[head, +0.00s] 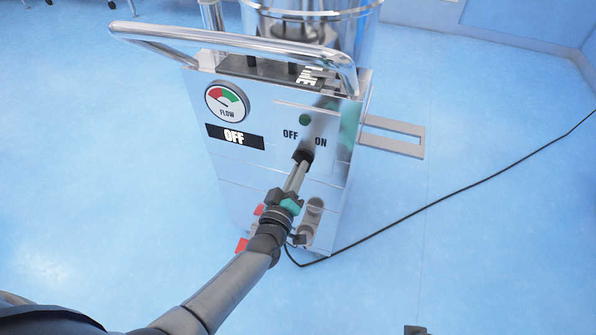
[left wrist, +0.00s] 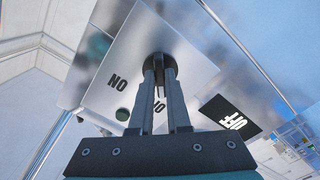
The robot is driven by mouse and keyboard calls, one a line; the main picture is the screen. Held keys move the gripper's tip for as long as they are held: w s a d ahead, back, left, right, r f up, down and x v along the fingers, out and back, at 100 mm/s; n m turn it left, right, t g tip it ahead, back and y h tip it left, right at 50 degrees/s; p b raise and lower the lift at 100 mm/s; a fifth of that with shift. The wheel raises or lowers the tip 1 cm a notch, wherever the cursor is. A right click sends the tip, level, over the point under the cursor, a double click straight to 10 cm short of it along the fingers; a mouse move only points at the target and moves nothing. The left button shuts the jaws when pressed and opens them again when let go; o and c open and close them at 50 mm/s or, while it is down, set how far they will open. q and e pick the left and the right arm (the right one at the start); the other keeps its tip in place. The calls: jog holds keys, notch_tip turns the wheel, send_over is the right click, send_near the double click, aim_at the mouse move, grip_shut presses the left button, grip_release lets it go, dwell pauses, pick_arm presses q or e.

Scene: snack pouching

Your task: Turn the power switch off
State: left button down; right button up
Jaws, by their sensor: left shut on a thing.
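The power switch (left wrist: 158,60) is a black round knob on the front panel of a silver machine (head: 235,178), below the OFF and ON labels. My left gripper (head: 303,160) reaches up to it from below and is shut on it. In the left wrist view the two grey fingers (left wrist: 159,82) lie on either side of the knob and touch it. The fingers partly cover the OFF label, and the knob's exact angle is hard to tell. A black display (head: 234,137) reads OFF. The round light (head: 305,119) above the labels is dark green.
A FLOW gauge (head: 227,103) sits left of the switch. A chrome handle bar (head: 235,42) runs across the machine's top front. A black cable (head: 440,203) trails over the blue floor to the right. A small dark piece, perhaps my right gripper (head: 415,330), shows at the bottom edge.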

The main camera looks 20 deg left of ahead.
pick_arm(q)
jog(key=shift+n, duration=0.3)
pick_arm(e)
jog(key=shift+s, duration=0.15)
pick_arm(q)
jog(key=c, duration=0.9)
grip_release()
jog(key=shift+s+a+p, duration=0.2)
jog(key=shift+s+p, duration=1.95)
jog(key=shift+s, duration=5.5)
pick_arm(e)
jog(key=s+d+f, duration=0.2)
jog(key=s+f, duration=0.2)
jog(key=f, duration=0.4)
jog(key=shift+s+d+g, duration=0.15)
jog(key=shift+d+g, duration=0.15)
jog(key=shift+g, duration=0.1)
